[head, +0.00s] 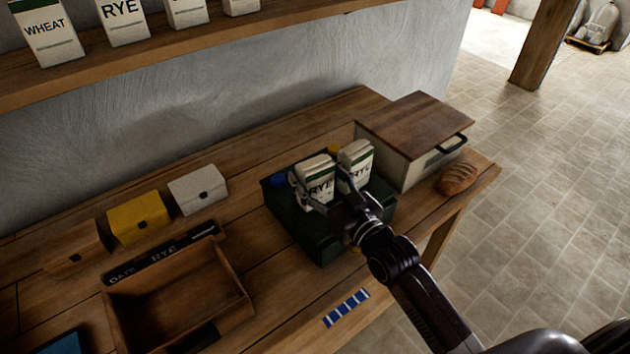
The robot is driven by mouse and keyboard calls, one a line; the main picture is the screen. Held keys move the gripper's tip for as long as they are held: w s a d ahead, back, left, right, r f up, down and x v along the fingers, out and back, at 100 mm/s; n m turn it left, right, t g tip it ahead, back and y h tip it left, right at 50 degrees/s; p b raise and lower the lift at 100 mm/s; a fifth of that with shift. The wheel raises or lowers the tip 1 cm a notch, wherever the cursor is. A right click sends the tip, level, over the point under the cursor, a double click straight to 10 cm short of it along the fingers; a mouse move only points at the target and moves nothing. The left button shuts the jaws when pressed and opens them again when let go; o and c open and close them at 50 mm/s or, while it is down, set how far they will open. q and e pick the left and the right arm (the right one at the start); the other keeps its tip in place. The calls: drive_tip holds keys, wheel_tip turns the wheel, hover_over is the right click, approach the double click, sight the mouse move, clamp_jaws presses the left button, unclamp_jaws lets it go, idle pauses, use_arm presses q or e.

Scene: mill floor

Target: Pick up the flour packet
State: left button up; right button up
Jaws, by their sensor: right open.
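Two white flour packets with green tops and RYE lettering stand side by side on a dark green box-like stand (310,232) on the wooden table. One is the left packet (316,168), the other the right packet (357,160). My right gripper (319,192) comes in from the lower right, with its fingers open close around the left packet. I cannot tell whether the fingers touch it. The gripper hides the lower parts of both packets. My left gripper is not in view.
A wooden-lidded bread box (408,150) and a loaf (458,179) stand at the table's right end. An open wooden tray (180,300) and small yellow (138,218), white (198,190) and brown boxes are at left. A shelf (200,42) with more flour packets hangs above.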

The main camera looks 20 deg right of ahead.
drive_tip(key=shift+c, duration=0.2)
drive_tip(key=c, duration=0.5)
drive_tip(key=shift+r, duration=0.15)
drive_tip(key=c, duration=0.6)
drive_tip(key=shift+r, duration=0.65)
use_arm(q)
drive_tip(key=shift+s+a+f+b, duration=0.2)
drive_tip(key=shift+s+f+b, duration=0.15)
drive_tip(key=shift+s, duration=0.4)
use_arm(e)
wheel_tip(320, 180, up, 18)
drive_tip(key=shift+r, duration=0.25)
